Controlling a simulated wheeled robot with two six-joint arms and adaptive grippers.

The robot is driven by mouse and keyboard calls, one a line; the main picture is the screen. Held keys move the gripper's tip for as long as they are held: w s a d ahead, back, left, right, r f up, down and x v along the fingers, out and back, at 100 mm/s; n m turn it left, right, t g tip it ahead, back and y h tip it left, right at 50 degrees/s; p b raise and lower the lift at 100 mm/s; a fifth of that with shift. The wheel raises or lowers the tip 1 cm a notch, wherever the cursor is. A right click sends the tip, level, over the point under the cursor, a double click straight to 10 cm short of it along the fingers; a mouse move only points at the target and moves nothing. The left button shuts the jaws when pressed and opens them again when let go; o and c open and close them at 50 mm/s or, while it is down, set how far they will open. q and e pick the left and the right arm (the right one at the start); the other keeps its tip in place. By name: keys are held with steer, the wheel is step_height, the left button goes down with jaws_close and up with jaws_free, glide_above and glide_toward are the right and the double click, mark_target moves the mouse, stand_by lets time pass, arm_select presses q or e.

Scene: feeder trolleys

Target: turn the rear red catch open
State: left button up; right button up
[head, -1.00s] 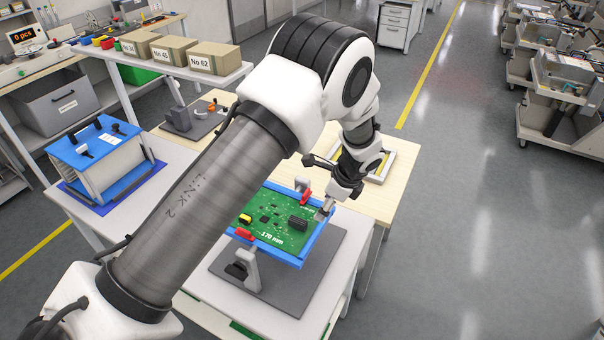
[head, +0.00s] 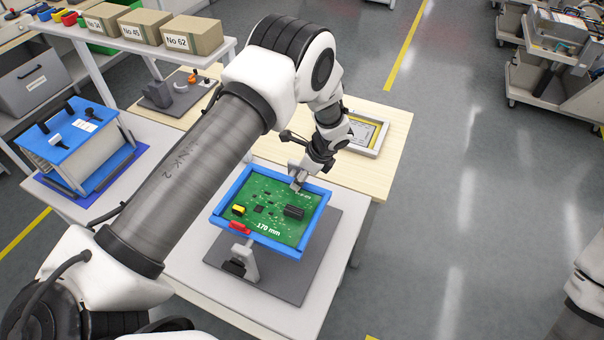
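A green circuit board (head: 268,210) marked 170 mm lies in a blue frame (head: 262,239) on a stand over a grey plate. The front red catch (head: 239,227) sits at the near edge of the frame. The rear red catch is not visible; my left gripper and wrist cover the frame's far edge. My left gripper (head: 297,181) points down at that far edge, over the back of the board. Its fingers are small and partly hidden, so I cannot tell whether they are open or touch anything. My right gripper is out of view.
A blue-topped fixture (head: 68,138) stands left on the same white table. Cartons (head: 192,37) stand on a shelf behind. A wooden table (head: 390,125) adjoins at the back, with a framed tray (head: 368,134).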

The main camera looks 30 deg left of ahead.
arm_select(q)
steer(key=shift+s+d+r, duration=0.2)
steer(key=shift+r, duration=0.05)
steer(key=c, duration=0.8)
steer(key=shift+o, duration=0.2)
